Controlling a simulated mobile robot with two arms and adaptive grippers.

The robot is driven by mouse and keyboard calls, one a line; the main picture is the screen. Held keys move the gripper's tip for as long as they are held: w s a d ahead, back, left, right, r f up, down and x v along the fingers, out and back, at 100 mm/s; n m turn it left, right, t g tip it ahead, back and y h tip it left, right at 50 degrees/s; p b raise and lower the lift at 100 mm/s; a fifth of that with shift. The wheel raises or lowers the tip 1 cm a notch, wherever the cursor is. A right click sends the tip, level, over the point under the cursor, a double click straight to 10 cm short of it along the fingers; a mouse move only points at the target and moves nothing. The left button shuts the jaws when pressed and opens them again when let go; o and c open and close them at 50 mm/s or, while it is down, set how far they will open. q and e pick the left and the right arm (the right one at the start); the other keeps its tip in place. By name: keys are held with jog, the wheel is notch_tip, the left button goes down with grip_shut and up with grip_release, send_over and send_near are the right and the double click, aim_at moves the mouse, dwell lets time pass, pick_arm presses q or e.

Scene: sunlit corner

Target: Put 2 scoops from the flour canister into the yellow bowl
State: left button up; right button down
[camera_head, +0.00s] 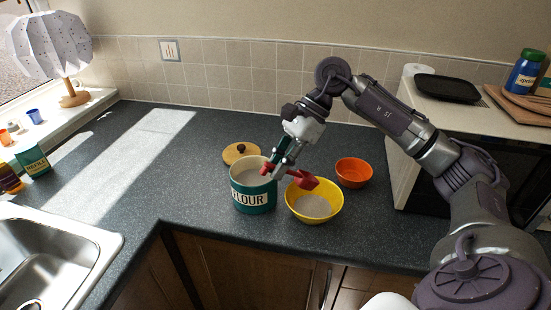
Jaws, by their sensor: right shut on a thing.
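The green flour canister (254,197) stands open on the dark counter, labelled FLOUR, with pale flour inside. The yellow bowl (327,216) sits just to its right and has pale flour in its bottom. My right gripper (271,169) is shut on a red scoop (307,183), over the canister's right side. The scoop's head is over the back left part of the yellow bowl. Whether flour is in the scoop I cannot tell. My left gripper is not in view.
A wooden lid (236,154) lies behind the canister. An orange bowl (354,173) stands right of the yellow bowl. A sink (60,250) is at the lower left.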

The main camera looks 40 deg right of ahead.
jog(key=h+p, duration=0.1)
jog(key=a+h+p, duration=0.1)
jog(key=shift+s+f+p, duration=0.1)
jog(key=shift+f+p, duration=0.2)
jog(key=shift+a+f+g+h+p, duration=0.3)
jog(key=shift+a+f+h+p, duration=0.25)
jog(key=shift+f+h+p, duration=0.5)
pick_arm(q)
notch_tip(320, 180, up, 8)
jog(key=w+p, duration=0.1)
jog(key=p, duration=0.1)
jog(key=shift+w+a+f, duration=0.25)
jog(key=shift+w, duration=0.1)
pick_arm(e)
jog(key=shift+w+a+f+h, duration=0.15)
jog(key=shift+a+f+h, duration=0.1)
jog(key=shift+f+h, duration=0.5)
jog(key=shift+w+a+f+h, duration=0.1)
jog(key=shift+a+f+h, duration=0.15)
jog(key=shift+f+h, duration=0.45)
jog(key=shift+r, duration=0.2)
